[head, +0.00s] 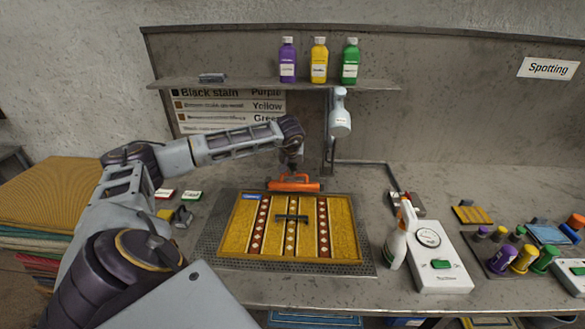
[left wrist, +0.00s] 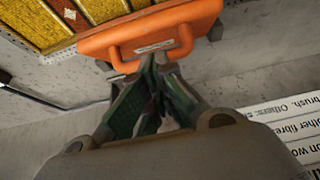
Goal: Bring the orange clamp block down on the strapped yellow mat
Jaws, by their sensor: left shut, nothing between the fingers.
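The yellow mat (head: 235,243) with dark red patterned strips lies on a perforated metal plate (head: 208,240) mid-bench; its corner also shows in the left wrist view (left wrist: 92,10). A dark H-shaped piece (head: 292,218) lies across its middle. The orange clamp block (head: 293,186) is at the mat's far edge; in the left wrist view the block (left wrist: 200,22) has a looped handle. I cannot tell whether it presses on the mat. My left gripper (head: 294,168) is over the block's far side, its fingers (left wrist: 152,70) shut and empty beside the handle. My right gripper is out of view.
A spray bottle (head: 400,236) and a white gauge box (head: 440,262) stand close right of the plate.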

